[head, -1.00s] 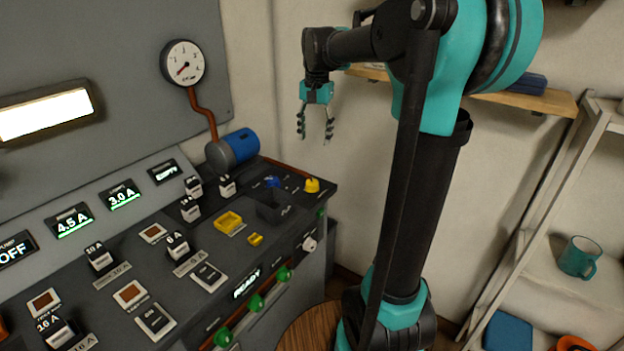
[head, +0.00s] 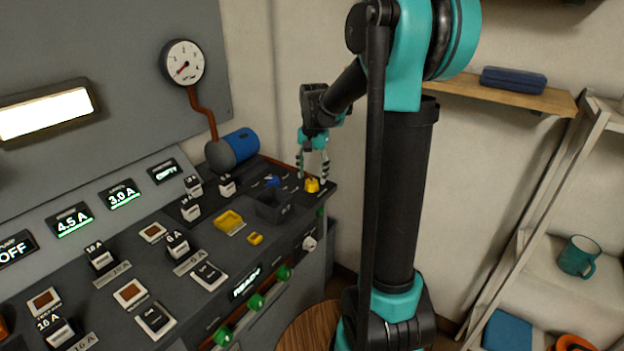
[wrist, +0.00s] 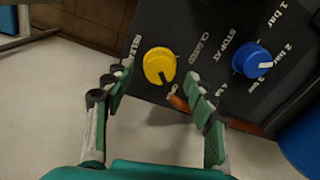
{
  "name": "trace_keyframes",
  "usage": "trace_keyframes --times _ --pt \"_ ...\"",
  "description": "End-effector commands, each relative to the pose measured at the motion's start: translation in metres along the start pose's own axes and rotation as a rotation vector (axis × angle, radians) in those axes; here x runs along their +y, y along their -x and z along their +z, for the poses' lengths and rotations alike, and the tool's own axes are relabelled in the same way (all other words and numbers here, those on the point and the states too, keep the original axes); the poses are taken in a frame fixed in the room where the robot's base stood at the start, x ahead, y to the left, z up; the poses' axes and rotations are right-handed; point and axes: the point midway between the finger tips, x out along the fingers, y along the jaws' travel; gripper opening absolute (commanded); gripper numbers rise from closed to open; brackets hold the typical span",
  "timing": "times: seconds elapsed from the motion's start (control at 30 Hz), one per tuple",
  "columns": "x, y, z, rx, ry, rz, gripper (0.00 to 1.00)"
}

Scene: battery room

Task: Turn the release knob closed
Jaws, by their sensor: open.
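The release knob is the yellow knob (head: 312,185) at the far right corner of the dark console. It also shows in the wrist view (wrist: 159,65), beside a partly hidden "RELEASE" label and the word "CLOSED". A pale mark on it points toward the lower side of the picture. My gripper (head: 313,172) is open just above the knob, fingers pointing down. In the wrist view the fingertips (wrist: 157,82) lie on either side of the knob's lower part. I cannot tell whether they touch it.
A blue knob (wrist: 251,61) with a bar scale stands close to the right in the wrist view. The blue cylinder (head: 240,146) and a round gauge (head: 183,62) are behind. An open dark bin (head: 272,212) sits nearby on the console (head: 215,262).

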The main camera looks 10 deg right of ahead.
Motion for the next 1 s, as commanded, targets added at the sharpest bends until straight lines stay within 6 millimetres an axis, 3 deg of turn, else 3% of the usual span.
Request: trace_keyframes --times 0.2,0.53,0.93,1.0 --pt "0.000 -0.019 0.000 0.000 0.000 0.000 0.56" --pt "0.000 -0.022 0.000 0.000 0.000 0.000 0.56" --pt "0.000 -0.022 0.000 0.000 0.000 0.000 0.06" --pt "0.000 -0.022 0.000 0.000 0.001 0.000 0.06"
